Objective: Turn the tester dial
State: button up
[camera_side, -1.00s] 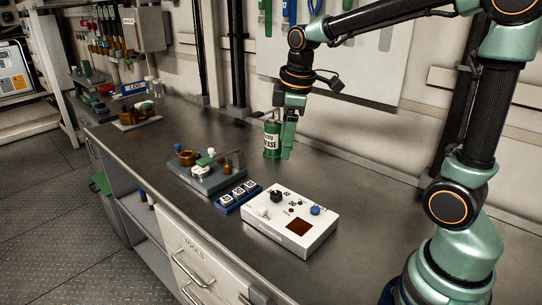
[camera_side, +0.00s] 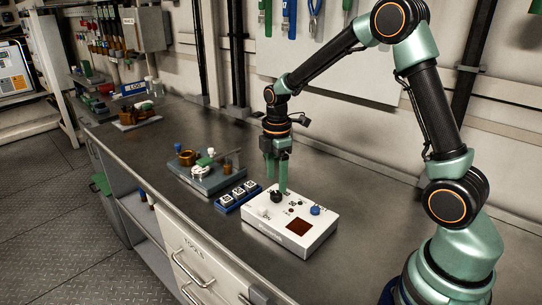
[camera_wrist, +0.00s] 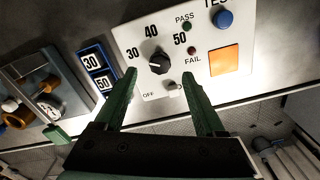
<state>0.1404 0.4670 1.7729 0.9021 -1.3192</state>
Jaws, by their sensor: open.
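The white tester box (camera_side: 290,240) sits on the bench. Its black dial (camera_side: 275,197) is at the upper left of its top face. In the wrist view the dial (camera_wrist: 159,63) stands among the marks 30, 40, 50 and OFF; I cannot tell surely which its pointer faces. My gripper (camera_side: 276,184) is open and points down just over the dial. In the wrist view my gripper (camera_wrist: 159,76) has its green fingers spread to either side, with the dial between and slightly beyond the tips. No contact shows.
The tester carries a blue button (camera_side: 315,210), pass and fail lamps, and an orange window (camera_wrist: 224,60). Left of it is a blue tray (camera_side: 228,204) of numbered blocks, then a grey fixture (camera_side: 205,183). Bench right of the tester is clear.

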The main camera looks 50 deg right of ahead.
aim_at(276, 193)
jog(key=shift+f, duration=2.2)
grip_shut()
